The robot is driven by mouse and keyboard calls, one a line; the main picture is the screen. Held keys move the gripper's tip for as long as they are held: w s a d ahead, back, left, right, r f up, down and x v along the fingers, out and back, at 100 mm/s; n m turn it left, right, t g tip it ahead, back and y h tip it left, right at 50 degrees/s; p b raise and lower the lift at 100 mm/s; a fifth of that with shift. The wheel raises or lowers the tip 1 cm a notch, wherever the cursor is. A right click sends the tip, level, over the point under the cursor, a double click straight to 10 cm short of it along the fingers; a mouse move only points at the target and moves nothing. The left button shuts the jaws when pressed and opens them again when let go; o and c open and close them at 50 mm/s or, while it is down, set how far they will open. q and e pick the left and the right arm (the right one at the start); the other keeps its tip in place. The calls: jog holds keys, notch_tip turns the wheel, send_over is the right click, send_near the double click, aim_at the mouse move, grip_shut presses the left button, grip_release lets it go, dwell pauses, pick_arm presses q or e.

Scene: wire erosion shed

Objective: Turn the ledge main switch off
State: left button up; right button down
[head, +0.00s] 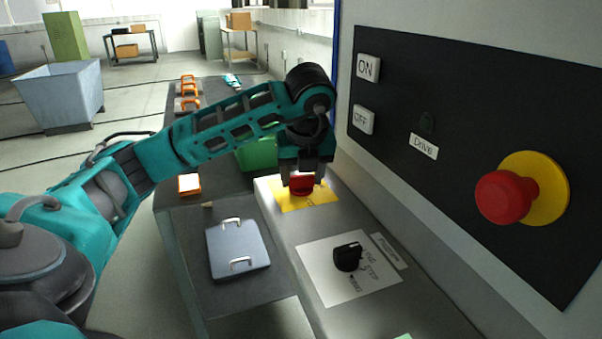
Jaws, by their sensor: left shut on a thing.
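The ledge main switch, a red knob (302,187) on a yellow plate (322,198), sits on the far part of the grey ledge (285,222) in the head view. My left gripper (303,177) reaches down onto it from above and is shut on the red knob. The fingers hide part of the knob, so I cannot tell which way it is turned. The lettering on the yellow plate is too small to read. My right gripper is not in view.
A black rotary knob (347,257) on a white label is nearer on the ledge. The dark wall panel (455,115) carries ON, OFF and a red emergency button (506,197). A grey plate with two handles (237,250) lies left of the ledge. A green block (257,152) stands behind.

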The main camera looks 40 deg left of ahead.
pick_arm(q)
jog(key=shift+r+n+g, duration=0.1)
jog(key=shift+n+g, duration=0.2)
jog(key=shift+n, duration=0.8)
jog(key=o, duration=1)
jog(key=shift+o, duration=0.2)
jog(key=p+v, duration=0.5)
jog(key=v, duration=0.7)
jog(key=shift+d+r, duration=0.3)
jog(key=shift+d, duration=0.1)
jog(key=shift+w, duration=0.1)
